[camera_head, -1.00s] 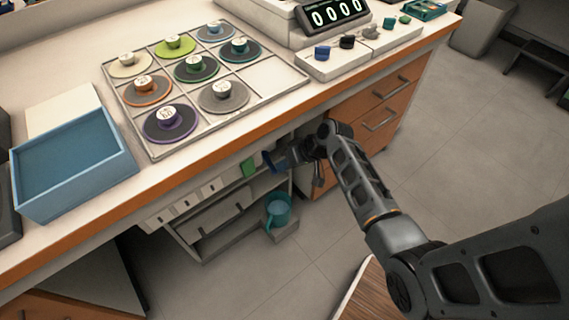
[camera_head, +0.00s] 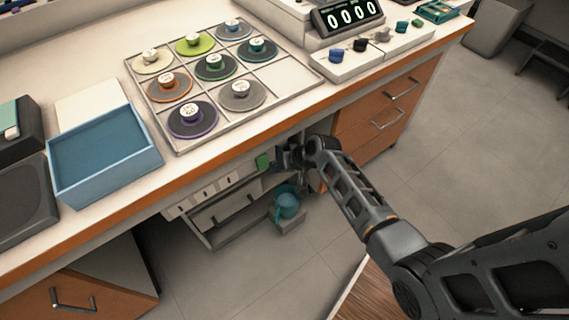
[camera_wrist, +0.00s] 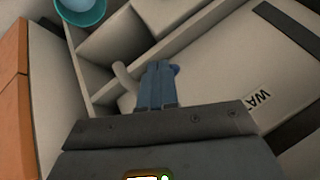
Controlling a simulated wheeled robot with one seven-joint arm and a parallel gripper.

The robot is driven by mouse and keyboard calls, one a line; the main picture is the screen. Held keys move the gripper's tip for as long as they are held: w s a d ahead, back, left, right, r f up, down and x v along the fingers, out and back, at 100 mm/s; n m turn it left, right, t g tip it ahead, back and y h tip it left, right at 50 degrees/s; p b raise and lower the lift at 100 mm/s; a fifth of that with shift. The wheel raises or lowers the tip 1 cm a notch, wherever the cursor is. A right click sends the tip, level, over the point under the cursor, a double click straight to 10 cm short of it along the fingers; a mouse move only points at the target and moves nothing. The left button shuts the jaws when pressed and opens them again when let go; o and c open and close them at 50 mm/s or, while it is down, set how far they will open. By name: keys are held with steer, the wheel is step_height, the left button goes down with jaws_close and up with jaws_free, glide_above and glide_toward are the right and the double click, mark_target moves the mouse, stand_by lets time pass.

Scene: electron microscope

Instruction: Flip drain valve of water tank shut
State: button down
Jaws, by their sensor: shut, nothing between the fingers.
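The water tank (camera_wrist: 215,75) is a pale box with a dark band and a partly visible "WA" label in the wrist view. A pale curved spout (camera_wrist: 124,78) shows left of my fingers, close to the tank. In the head view my gripper (camera_head: 281,157) is under the bench edge, and the valve is hidden there.
A teal bucket (camera_head: 287,207) stands below the gripper; it also shows in the wrist view (camera_wrist: 81,14). A green piece (camera_head: 263,162) is left of the gripper. Orange drawers (camera_head: 385,120) are to the right. The bench edge overhangs. Open floor (camera_head: 480,150) lies right.

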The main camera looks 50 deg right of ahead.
steer(key=shift+w+a, duration=0.45)
steer(key=shift+d, duration=0.1)
stand_by(0.5)
steer(key=shift+d, duration=0.7)
